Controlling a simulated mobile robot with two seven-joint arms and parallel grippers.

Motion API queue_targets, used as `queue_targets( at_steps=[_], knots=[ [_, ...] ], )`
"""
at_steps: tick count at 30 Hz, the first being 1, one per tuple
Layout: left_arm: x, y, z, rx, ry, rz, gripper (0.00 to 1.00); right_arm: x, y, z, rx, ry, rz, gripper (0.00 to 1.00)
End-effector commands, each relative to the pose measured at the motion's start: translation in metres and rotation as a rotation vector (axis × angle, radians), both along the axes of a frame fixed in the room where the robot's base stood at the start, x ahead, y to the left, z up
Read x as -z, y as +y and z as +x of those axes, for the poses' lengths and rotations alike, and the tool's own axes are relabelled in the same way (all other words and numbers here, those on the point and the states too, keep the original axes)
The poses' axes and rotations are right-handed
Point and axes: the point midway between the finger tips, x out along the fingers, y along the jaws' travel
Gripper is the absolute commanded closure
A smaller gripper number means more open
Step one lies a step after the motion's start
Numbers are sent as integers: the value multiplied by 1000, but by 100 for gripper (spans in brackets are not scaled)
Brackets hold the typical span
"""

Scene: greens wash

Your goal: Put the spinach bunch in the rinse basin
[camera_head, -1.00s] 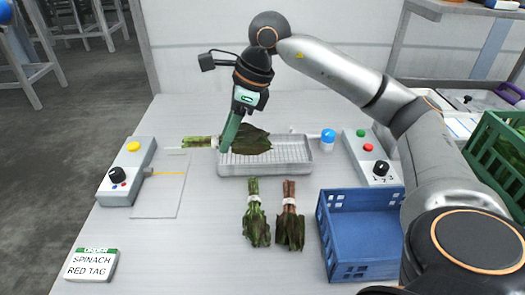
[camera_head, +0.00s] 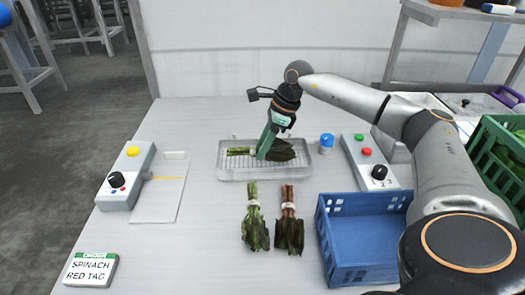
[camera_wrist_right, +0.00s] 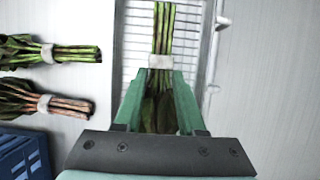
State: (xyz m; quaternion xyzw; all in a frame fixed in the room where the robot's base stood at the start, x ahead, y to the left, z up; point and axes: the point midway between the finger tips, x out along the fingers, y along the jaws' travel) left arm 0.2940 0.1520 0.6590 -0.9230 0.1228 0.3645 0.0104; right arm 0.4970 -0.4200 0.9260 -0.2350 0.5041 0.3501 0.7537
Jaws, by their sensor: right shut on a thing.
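A bunch with green stems, a pale band and dark leaves (camera_head: 283,151) lies lengthwise over the wire rack in the rinse basin (camera_head: 222,174), stems to the left. My right gripper (camera_head: 264,156) is shut on this bunch, its green fingers around it just below the pale band. In the right wrist view the stems (camera_wrist_right: 163,28) extend past my fingertips (camera_wrist_right: 158,75) above the rack. Whether the bunch rests on the rack I cannot tell. A card (camera_head: 90,268) reads "SPINACH RED TAG". My left gripper is out of view.
Two bunches lie before the basin: a green-stemmed one (camera_head: 256,228) and a red-stemmed one (camera_head: 290,230). A blue crate (camera_head: 335,255) stands at right. Control boxes stand left (camera_head: 128,175) and right (camera_head: 368,165), with a blue-topped knob (camera_head: 327,140) beside the basin.

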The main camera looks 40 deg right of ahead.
Motion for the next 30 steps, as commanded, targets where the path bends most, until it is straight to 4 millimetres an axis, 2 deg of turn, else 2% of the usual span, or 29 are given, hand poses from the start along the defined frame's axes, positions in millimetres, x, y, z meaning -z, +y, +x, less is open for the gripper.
queue_targets(
  at_steps=[1,4,14,15,23,30],
  knots=[
    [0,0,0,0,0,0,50,8,0,-1,0,2,1,100],
    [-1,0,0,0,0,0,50,16,0,0,0,-1,1,100],
    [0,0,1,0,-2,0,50,19,1,0,0,-1,2,100],
    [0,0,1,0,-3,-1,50,20,1,0,0,-1,1,60],
    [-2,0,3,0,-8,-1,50,19,1,0,0,-1,1,31],
    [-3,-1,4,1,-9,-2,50,18,1,0,0,-1,1,31]
  ],
)
